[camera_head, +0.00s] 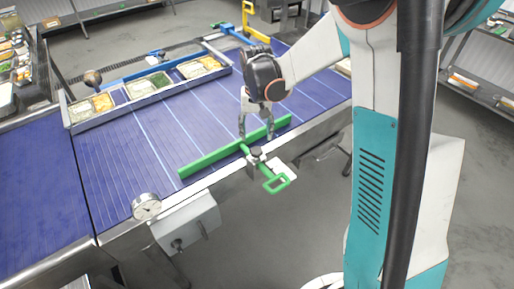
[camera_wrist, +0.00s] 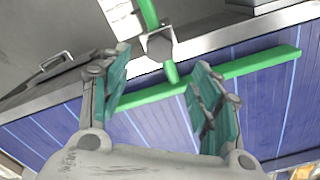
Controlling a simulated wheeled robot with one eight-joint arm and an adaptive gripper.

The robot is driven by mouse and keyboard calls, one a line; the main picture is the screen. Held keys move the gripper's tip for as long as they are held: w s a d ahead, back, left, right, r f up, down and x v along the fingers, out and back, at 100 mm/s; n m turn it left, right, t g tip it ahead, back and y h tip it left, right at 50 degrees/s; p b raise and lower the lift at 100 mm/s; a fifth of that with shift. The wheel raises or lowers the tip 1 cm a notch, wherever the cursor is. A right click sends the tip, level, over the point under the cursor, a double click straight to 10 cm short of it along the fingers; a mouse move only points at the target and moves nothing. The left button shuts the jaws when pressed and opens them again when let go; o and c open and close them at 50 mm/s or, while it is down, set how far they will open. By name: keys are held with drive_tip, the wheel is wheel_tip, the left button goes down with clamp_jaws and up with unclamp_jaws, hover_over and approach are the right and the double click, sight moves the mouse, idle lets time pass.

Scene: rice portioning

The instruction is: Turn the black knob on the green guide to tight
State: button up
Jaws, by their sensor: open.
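In the wrist view the knob (camera_wrist: 160,44) appears as a dark grey block beside the green rod, at the top centre. My gripper (camera_head: 257,137) points down over the guide, open and empty. In the wrist view its fingers (camera_wrist: 163,60) are spread either side of the rod, short of the knob. I cannot tell the knob's setting.
A tray rail (camera_head: 150,98) with several filled food trays crosses the conveyor's far side. A pressure gauge (camera_head: 146,206) and a white box (camera_head: 190,222) are at the near edge, left of the clamp. The floor in front is clear.

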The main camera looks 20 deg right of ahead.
sight(256, 150)
wheel_tip(256, 150, down, 9)
drive_tip(key=shift+r+b, duration=0.2)
drive_tip(key=shift+b, duration=0.65)
drive_tip(key=shift+c, duration=0.6)
drive_tip(key=c, duration=1)
